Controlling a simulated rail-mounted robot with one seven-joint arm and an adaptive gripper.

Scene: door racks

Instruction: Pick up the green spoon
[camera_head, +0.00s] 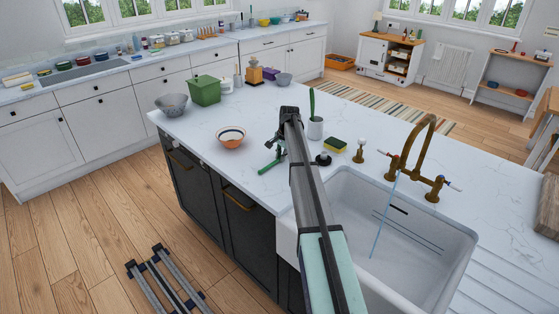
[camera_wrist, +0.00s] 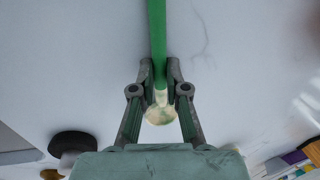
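The green spoon (camera_wrist: 158,45) has a green handle and a cream-coloured bowl end. In the wrist view the handle runs up from between my fingertips, and the bowl end shows between the fingers. My gripper (camera_wrist: 160,76) looks shut on it, with a pad against each side near where green meets cream. In the head view my gripper (camera_head: 278,142) is low over the island counter, with the green handle (camera_head: 269,166) below it. I cannot tell whether the spoon touches the counter. My arm hides part of the gripper.
A white cup (camera_head: 315,129) with a green item, a black-topped stopper (camera_head: 323,158) and a sponge (camera_head: 335,145) stand right. The sink (camera_head: 400,250) and brass faucet (camera_head: 412,150) are nearer right.

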